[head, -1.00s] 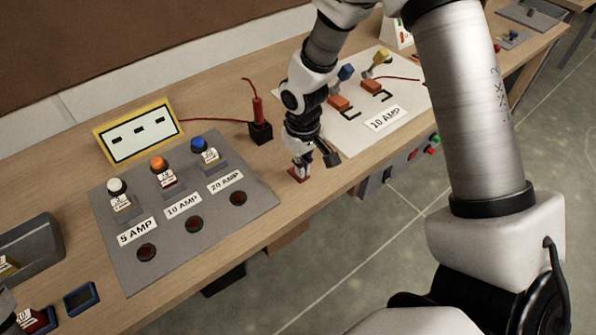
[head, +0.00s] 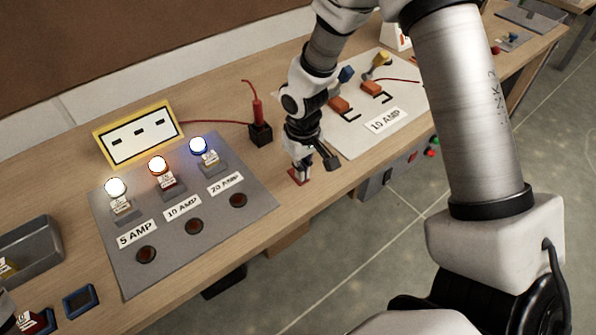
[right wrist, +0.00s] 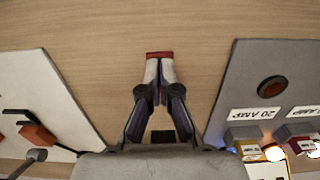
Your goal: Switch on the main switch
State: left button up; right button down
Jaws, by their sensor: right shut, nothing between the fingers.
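A small red piece (head: 294,179), which looks like the main switch, sits on the wooden bench between the grey panel and the white board. My right gripper (head: 302,172) is shut with nothing in it, its tips down at the red piece and covering much of it. In the right wrist view the closed fingertips (right wrist: 159,64) reach the red edge (right wrist: 159,54); I cannot tell if they touch it. The white lamp (head: 115,187), orange lamp (head: 157,166) and blue lamp (head: 199,145) on the grey panel (head: 150,265) are glowing.
A black socket with a red plug (head: 259,125) stands just left of my right gripper. The white 10 AMP board (head: 358,140) with orange switches lies to its right. A yellow-framed panel (head: 138,131) and a grey tray (head: 35,250) are further left.

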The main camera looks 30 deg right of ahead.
notch_tip(320, 180, up, 7)
jog(key=p, duration=0.5)
jog(key=shift+f, duration=0.2)
jog(key=shift+s+f, duration=0.1)
